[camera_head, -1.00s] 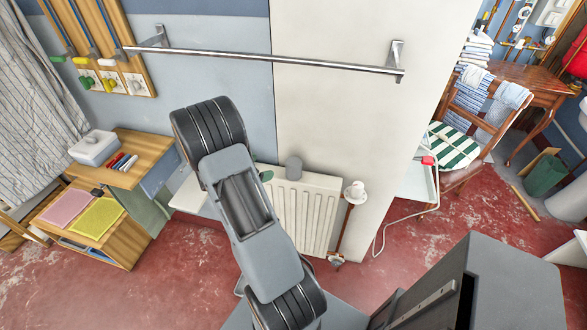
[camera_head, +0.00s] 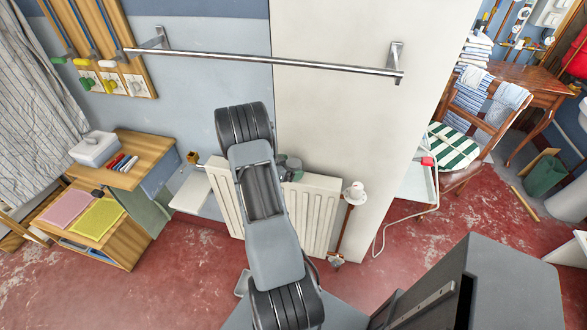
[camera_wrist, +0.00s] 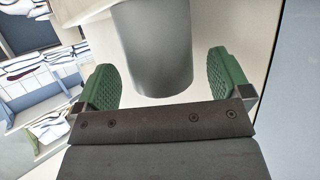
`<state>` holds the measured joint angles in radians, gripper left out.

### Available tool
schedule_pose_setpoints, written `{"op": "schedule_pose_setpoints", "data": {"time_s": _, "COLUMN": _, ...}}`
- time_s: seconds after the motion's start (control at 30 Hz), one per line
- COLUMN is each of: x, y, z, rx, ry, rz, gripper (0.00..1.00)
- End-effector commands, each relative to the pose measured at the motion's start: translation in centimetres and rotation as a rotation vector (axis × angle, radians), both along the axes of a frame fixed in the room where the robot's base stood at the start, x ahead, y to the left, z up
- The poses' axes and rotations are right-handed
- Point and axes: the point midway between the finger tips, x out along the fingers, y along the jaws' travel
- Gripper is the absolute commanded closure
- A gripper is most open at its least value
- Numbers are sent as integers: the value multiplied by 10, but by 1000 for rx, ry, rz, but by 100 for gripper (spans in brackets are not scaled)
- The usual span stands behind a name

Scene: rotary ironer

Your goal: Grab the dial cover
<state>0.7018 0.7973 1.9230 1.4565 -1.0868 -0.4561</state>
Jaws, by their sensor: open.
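The dial cover appears to be the plain grey cylinder (camera_wrist: 155,45) in the wrist view. Its rounded end lies between my two green finger pads, with a gap on each side. In the head view the grey cylinder (camera_head: 293,164) shows at the top of the white radiator, partly hidden by my arm. My gripper (camera_wrist: 164,80) is open, with one pad left and one right of the cylinder. In the head view my gripper is mostly hidden behind my arm, so contact cannot be judged there.
The white radiator (camera_head: 320,205) stands against the wall below a metal rail (camera_head: 270,58). A small brass-coloured fitting (camera_head: 192,158) is near its left end. A wooden cabinet (camera_head: 130,170) stands left. A chair with a striped seat (camera_head: 456,146) stands right.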

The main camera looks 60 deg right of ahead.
Motion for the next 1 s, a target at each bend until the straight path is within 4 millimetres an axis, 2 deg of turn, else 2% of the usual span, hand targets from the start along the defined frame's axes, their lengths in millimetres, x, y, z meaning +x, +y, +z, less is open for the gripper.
{"op": "schedule_pose_setpoints", "data": {"time_s": 0.2, "x": -6, "y": -16, "z": -6, "rx": -1, "ry": 0, "rz": 1, "gripper": 4}}
{"op": "schedule_pose_setpoints", "data": {"time_s": 0.47, "x": -6, "y": -17, "z": -7, "rx": -1, "ry": 0, "rz": 2, "gripper": 4}}
{"op": "schedule_pose_setpoints", "data": {"time_s": 1.0, "x": -6, "y": -16, "z": -7, "rx": -1, "ry": 0, "rz": 2, "gripper": 56}}
